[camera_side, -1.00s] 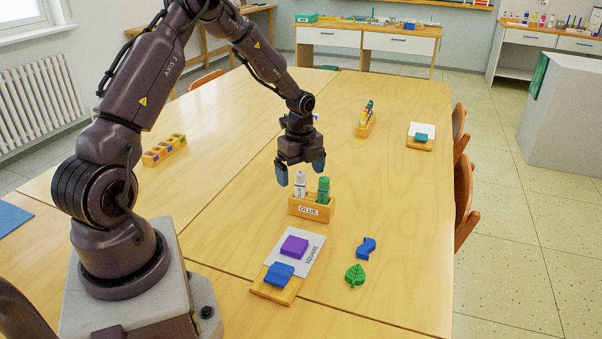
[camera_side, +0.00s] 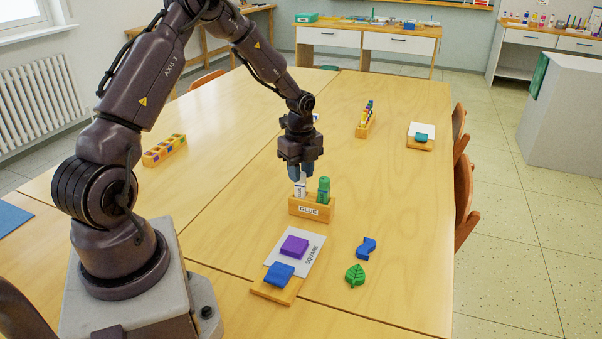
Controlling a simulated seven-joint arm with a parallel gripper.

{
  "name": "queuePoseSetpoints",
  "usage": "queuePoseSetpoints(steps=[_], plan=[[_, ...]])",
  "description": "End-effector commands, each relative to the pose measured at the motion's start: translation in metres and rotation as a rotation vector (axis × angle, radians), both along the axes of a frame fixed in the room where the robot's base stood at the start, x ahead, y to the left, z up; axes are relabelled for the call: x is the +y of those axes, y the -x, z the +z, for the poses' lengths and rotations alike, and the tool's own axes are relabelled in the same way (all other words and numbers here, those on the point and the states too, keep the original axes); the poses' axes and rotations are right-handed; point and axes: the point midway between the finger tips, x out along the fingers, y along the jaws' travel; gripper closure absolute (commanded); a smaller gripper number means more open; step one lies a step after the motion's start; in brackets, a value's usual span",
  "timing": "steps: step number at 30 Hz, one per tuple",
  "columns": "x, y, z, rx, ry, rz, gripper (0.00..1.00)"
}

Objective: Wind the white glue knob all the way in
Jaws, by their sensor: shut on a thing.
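The white glue stick (camera_side: 300,190) stands upright in the left part of a wooden holder (camera_side: 311,210) labelled GLUE. My gripper (camera_side: 300,174) is directly above it, pointing down, with its blue fingertips shut on the top of the white glue stick. The fingers hide the top of the stick, so the knob itself cannot be made out. A green glue stick (camera_side: 323,190) stands upright in the same holder, just right of my fingers.
In front of the holder, a wooden stand (camera_side: 277,291) bears a SQUARE card with purple (camera_side: 294,247) and blue (camera_side: 279,273) pieces. The table right of the holder is clear.

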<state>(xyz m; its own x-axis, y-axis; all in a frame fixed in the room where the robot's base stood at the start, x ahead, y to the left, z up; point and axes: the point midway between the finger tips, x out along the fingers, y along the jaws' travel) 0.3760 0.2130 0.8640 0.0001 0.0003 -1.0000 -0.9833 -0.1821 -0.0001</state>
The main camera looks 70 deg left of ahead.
Motion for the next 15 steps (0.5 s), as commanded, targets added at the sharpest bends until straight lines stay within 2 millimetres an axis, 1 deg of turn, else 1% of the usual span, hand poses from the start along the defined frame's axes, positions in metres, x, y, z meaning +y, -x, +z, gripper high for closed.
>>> queuePoseSetpoints(steps=[4,7,15], plan=[[0.0,-0.0001,0.0001,0.0,0.0,0.014,0.82],[-0.0005,-0.0005,0.0003,-0.001,-0.001,0.12,0.82],[-0.0006,-0.0003,0.0002,0.0,-0.002,0.653,0.82]])
